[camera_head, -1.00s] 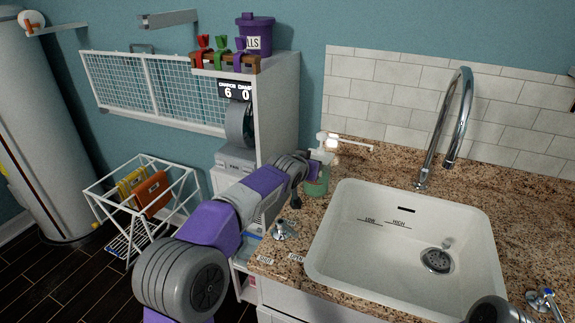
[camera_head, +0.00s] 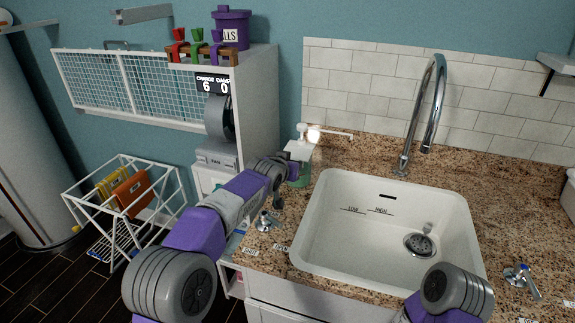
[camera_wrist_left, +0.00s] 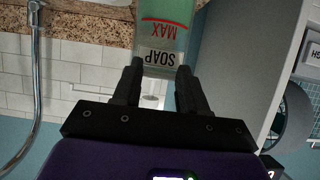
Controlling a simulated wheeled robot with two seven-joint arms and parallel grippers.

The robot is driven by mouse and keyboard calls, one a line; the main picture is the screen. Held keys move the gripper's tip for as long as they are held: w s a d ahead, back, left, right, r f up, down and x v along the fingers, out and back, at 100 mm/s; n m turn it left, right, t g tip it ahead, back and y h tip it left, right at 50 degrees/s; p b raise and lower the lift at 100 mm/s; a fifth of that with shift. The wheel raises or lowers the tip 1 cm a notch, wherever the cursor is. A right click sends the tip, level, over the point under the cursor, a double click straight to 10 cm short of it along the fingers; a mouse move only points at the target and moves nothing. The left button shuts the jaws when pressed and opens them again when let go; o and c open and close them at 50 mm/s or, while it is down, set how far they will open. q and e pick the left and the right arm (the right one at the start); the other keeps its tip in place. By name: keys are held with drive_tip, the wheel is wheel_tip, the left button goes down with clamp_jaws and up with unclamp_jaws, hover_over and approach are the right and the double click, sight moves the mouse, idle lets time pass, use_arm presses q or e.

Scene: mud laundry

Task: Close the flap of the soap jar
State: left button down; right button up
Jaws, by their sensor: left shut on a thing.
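The soap jar (camera_head: 301,177) is green and stands on the granite counter left of the sink, by the back wall. A pale piece, which looks like its flap or lid (camera_head: 298,150), shows at its top; I cannot tell how far it is open. My left gripper (camera_head: 292,172) is at the jar, partly hidden by my wrist. In the left wrist view the jar (camera_wrist_left: 164,35) appears upside down with SOAP and MAX marks. The left fingers (camera_wrist_left: 158,88) are on either side of it, shut on it. My right gripper is out of view.
The white sink (camera_head: 340,240) and chrome faucet (camera_head: 434,100) are right of the jar. A white spout-like arm (camera_head: 335,134) reaches right above the jar. A tap handle (camera_head: 265,221) is on the near counter. A shelf unit (camera_head: 262,110) stands left.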

use_arm(q)
drive_tip(key=shift+f+g, duration=0.3)
drive_tip(key=shift+f, duration=0.6)
drive_tip(key=c, duration=0.9)
unclamp_jaws()
drive_tip(key=shift+o, duration=1.4)
drive_tip(key=shift+w, duration=0.25)
drive_tip(key=shift+v, duration=4.05)
drive_tip(key=shift+d+r, duration=0.1)
drive_tip(key=shift+d, duration=0.05)
